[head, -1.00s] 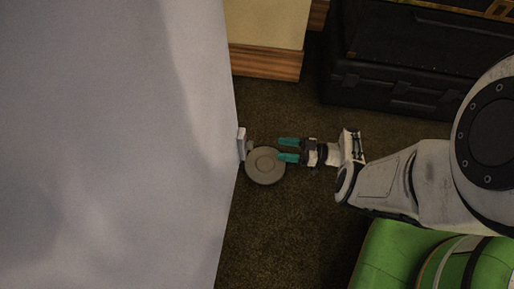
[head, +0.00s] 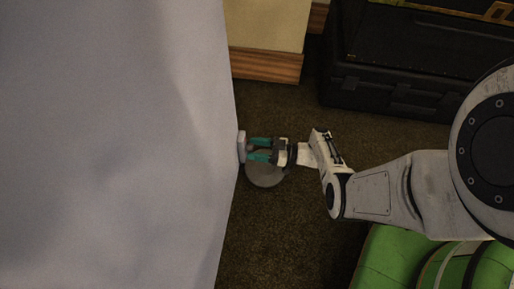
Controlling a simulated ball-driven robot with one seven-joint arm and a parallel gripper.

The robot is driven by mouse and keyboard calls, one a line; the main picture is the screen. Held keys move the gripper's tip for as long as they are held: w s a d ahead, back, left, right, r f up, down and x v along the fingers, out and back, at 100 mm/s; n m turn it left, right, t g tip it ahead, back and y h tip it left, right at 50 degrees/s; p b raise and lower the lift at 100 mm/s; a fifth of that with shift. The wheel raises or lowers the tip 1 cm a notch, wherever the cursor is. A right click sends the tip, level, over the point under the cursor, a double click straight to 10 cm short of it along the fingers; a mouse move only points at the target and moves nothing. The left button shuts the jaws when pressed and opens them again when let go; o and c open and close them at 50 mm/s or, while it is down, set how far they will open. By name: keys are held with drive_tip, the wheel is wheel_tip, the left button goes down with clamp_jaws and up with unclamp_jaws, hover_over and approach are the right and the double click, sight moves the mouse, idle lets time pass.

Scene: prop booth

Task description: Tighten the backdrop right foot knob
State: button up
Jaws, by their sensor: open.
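The backdrop (head: 120,140) is a large pale grey sheet filling the left of the head view. At its right edge is a small white foot bracket (head: 241,147). A small grey knob shape (head: 250,148) shows just right of the bracket, partly between my fingertips. A round grey disc (head: 265,175) lies on the floor beside the bracket, partly hidden under my gripper. My gripper (head: 251,150) is open, with teal fingers pointing left. Its tips are around or just above the knob; I cannot tell whether they touch it.
A black case (head: 400,95) stands at the upper right. A cream block with a wood-grain base (head: 267,66) stands at the top middle. A green rounded object (head: 395,260) is at the lower right. Dark carpet (head: 290,230) is clear below my gripper.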

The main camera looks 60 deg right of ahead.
drive_tip(key=c, duration=1)
drive_tip(key=shift+c, duration=0.2)
drive_tip(key=shift+f+m+t+h+p, duration=0.1)
drive_tip(key=shift+m+t+h+p, duration=0.2)
drive_tip(key=shift+m, duration=9.2)
drive_tip(key=o, duration=1)
